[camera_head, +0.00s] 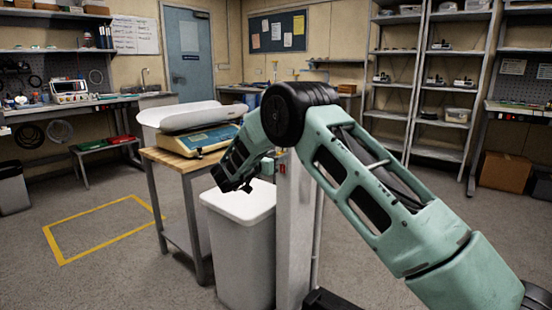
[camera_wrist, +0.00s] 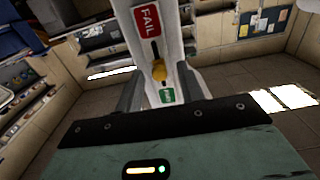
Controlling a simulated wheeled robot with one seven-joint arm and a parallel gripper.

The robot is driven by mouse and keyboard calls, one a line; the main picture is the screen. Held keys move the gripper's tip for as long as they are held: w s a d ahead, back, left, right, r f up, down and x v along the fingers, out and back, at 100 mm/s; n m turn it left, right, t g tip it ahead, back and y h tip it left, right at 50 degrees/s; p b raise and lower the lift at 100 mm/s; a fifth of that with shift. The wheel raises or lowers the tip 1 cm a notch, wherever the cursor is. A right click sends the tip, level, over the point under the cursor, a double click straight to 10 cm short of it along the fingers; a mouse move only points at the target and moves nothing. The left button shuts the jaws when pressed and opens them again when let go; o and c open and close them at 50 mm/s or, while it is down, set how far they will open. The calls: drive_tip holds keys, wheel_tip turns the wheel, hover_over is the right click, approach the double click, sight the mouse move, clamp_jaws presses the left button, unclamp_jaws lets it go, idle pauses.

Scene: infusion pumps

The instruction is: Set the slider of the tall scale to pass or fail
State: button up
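The tall scale's pale column (camera_head: 296,235) stands right of the white bin in the head view, partly hidden by my arm. A small red patch shows on it there. In the wrist view the column face (camera_wrist: 176,42) has a red FAIL label (camera_wrist: 146,20), a dark slot, a yellow slider knob (camera_wrist: 158,70) and a green label (camera_wrist: 167,96), its text too small to read. The knob sits at the green-label end of the slot. My gripper (camera_wrist: 158,76) is open, one finger on each side of the knob. Contact with the knob cannot be told.
A white bin (camera_head: 243,210) stands close beside the column. Left of it, a wooden-topped table (camera_head: 178,160) bears a baby scale (camera_head: 199,138). Yellow tape (camera_head: 88,212) marks open floor at left. Shelving (camera_head: 444,100) lines the back right.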

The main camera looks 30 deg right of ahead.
drive_tip(key=shift+w+d, duration=0.1)
drive_tip(key=shift+d, duration=0.05)
clamp_jaws()
wheel_tip(320, 180, up, 4)
drive_tip(key=p, duration=0.3)
unclamp_jaws()
drive_tip(key=shift+f, duration=0.1)
drive_tip(key=p+v, duration=0.1)
drive_tip(key=v, duration=1.6)
drive_tip(key=shift+a, duration=0.2)
